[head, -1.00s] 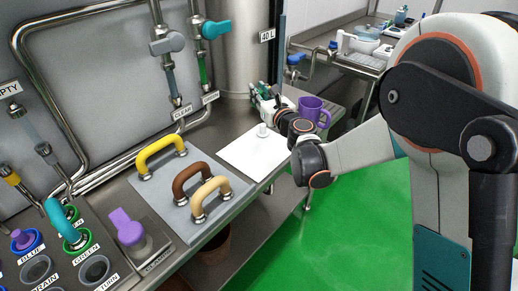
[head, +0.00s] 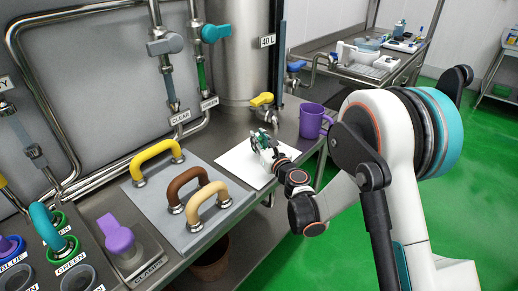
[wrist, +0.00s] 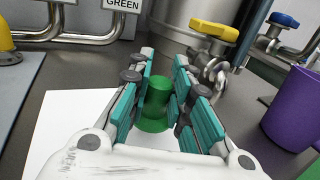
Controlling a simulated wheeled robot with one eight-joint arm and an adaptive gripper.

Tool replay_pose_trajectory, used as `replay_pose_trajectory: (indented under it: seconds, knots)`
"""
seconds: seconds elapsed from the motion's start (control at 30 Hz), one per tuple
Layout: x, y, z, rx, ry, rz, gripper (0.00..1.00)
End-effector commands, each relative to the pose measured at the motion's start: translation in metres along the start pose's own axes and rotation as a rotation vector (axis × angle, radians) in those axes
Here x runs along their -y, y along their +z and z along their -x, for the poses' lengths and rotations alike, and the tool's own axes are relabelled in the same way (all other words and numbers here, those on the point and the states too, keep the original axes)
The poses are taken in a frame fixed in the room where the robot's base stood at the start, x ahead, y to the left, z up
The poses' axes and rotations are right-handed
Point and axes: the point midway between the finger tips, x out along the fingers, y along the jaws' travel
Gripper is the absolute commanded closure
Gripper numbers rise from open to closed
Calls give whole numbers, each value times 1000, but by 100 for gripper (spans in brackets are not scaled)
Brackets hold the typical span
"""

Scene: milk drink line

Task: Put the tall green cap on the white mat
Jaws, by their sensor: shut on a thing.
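The tall green cap (wrist: 157,98) is between the teal finger pads of my gripper (wrist: 160,84) in the wrist view, its wide rim lower down. My gripper is shut on it. The white mat (wrist: 72,125) lies behind and below the cap there, and it also shows in the head view (head: 240,166). In the head view my gripper (head: 262,142) is over the mat's back right part, and the cap is hard to make out. I cannot tell whether the cap's rim touches the mat.
A purple mug (head: 312,121) stands right of the mat, near my gripper. A yellow-handled valve (head: 261,99) is behind it on the tank. A grey board (head: 160,211) with yellow, brown and tan handles lies left of the mat. The mat's front left part is clear.

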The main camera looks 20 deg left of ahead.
Motion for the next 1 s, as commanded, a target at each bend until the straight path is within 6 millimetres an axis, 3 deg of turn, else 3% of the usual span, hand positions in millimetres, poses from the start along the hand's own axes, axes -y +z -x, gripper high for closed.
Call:
replay_pose_trajectory:
  seconds: [0.1,0.2,1.0]
  knots:
    - [0,-22,0,0,0,0,100]
    - [0,-31,0,0,0,0,100]
    - [0,-46,1,-1,1,3,100]
